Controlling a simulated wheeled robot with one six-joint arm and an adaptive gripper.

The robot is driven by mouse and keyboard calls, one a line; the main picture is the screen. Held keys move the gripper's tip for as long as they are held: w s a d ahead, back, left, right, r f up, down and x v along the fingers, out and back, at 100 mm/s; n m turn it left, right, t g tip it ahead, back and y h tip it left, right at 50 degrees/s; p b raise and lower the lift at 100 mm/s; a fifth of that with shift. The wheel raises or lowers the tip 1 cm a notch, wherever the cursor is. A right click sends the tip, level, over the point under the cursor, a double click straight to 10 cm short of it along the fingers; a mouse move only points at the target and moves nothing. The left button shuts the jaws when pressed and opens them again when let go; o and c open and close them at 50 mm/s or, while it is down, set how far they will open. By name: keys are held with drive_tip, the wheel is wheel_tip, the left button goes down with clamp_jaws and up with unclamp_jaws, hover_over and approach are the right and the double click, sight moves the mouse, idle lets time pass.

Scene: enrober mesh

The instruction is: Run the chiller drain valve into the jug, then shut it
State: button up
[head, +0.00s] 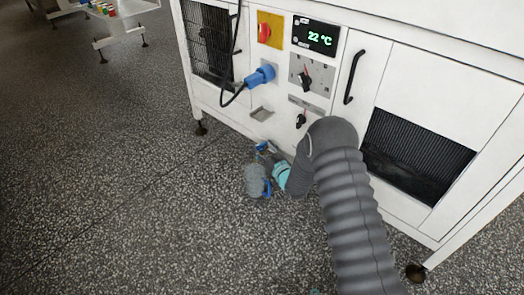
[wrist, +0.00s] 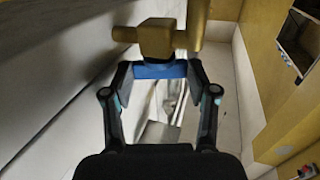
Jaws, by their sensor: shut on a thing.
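My gripper (wrist: 160,72) is shut on the blue lever (wrist: 158,71) of a brass-coloured drain valve in the wrist view. The lever lies across between the two fingertips, and the brass body (wrist: 156,39) is just beyond it. In the head view the chiller (head: 345,130) is a white cabinet, and my gripper (head: 264,149) is low at its front, near the floor. My arm and wrist hide much of that spot. I cannot tell whether liquid is running.
The chiller front carries a display (head: 315,36) reading 22 °C, a red switch (head: 265,31), a blue plug (head: 261,76) with a black cable, and a black handle (head: 354,77). The speckled floor (head: 110,190) is clear at the left. A white table (head: 125,25) stands far back left.

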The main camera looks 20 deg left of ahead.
drive_tip(key=shift+w+r, duration=0.15)
idle(0.3)
drive_tip(key=o, duration=1.2)
drive_tip(key=shift+c, duration=0.2)
drive_tip(key=shift+d, duration=0.2)
drive_tip(key=v, duration=0.8)
drive_tip(key=shift+a, duration=0.15)
